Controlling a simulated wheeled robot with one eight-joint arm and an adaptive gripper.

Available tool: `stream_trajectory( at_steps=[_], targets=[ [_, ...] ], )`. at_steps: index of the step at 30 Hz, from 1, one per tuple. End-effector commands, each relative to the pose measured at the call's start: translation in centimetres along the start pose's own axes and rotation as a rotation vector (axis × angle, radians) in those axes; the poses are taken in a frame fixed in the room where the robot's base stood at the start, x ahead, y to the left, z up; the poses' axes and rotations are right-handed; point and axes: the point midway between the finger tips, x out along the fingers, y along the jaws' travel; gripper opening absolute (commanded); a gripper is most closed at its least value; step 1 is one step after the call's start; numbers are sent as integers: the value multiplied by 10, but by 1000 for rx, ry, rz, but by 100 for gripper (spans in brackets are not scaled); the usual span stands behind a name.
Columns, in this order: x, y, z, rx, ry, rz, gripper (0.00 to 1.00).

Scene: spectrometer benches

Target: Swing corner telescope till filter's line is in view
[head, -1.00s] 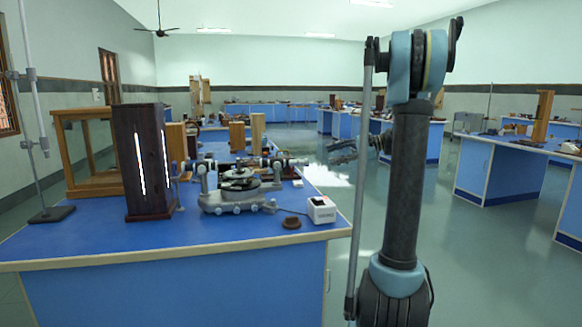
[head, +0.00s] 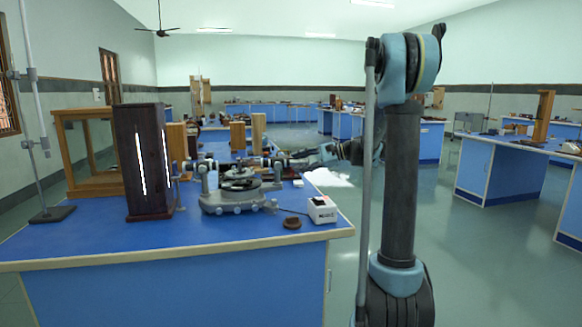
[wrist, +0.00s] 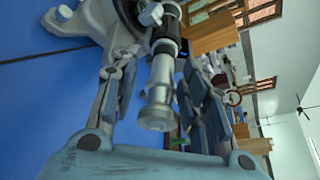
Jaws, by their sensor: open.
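The spectrometer (head: 232,192), a grey and black instrument with a round table, stands near the right end of the blue bench. Its telescope (head: 272,163) points right towards my gripper (head: 297,160). In the wrist view the telescope's pale end (wrist: 156,112) lies between the two fingers of my gripper (wrist: 157,75). The fingers are open, with visible space on both sides of the tube, so they do not clasp it. A dark wooden lamp housing (head: 127,175) with bright slits stands left of the spectrometer. I cannot make out a filter or a spectral line.
A small white box (head: 322,208) with a display and a brown round piece (head: 291,223) sit right of the spectrometer. A wooden-framed glass case (head: 84,190) and a stand (head: 52,214) are at the left. The bench's front is clear; other benches stand behind.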

Motion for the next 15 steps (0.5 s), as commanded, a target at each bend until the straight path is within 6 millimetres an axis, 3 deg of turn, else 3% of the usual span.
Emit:
stream_trajectory(
  at_steps=[6, 15],
  targets=[
    [23, 0, 0, 0, 0, 0, 41],
    [28, 0, 0, 0, 1, 0, 41]
  ],
)
